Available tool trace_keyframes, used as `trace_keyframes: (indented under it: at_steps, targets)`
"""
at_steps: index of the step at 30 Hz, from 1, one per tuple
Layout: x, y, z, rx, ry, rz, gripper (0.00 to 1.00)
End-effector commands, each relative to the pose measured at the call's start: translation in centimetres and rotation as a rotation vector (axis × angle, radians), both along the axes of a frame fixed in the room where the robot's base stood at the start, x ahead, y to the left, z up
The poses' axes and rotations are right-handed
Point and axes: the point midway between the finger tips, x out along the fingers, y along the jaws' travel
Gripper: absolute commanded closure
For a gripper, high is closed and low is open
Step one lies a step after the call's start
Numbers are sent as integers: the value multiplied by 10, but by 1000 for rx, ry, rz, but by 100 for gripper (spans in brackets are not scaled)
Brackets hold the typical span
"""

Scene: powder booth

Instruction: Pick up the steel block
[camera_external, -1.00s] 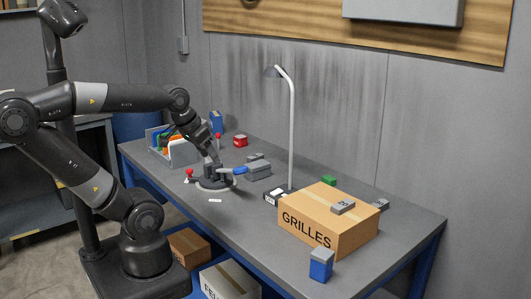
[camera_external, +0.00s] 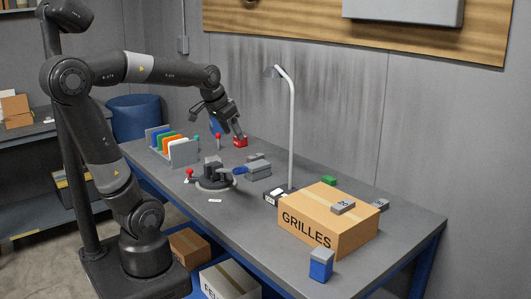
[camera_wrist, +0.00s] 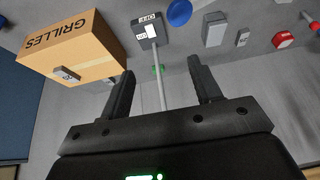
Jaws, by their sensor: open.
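The frames do not settle which grey piece is the steel block. A grey rectangular block (camera_external: 258,171) lies mid-table behind the blue-handled fixture; what looks like the same block is in the wrist view (camera_wrist: 215,30). A smaller grey block with a dark marking (camera_external: 342,207) lies on the carton, also in the wrist view (camera_wrist: 67,74). Another grey piece (camera_external: 381,204) sits behind the carton. My gripper (camera_external: 240,132) hangs above the table's back left, appearing just over a red item. Its fingers (camera_wrist: 162,92) are apart with nothing held between them.
The GRILLES carton (camera_external: 320,222) fills the table's right part. A lamp post (camera_external: 291,130) rises mid-table. The dark round fixture (camera_external: 214,178) and a rack of coloured plates (camera_external: 174,146) stand left. A red item (camera_external: 240,141) and a blue-grey block (camera_external: 321,265) are also there. The front middle is clear.

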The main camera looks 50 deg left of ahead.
Motion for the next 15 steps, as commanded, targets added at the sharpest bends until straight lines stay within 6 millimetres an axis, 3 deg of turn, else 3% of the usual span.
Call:
trace_keyframes:
  at_steps: [1,8,15]
  targets:
    - [18,9,0,0,10,6,42]
    - [93,52,-3,5,30,11,42]
    - [167,110,-26,2,47,18,42]
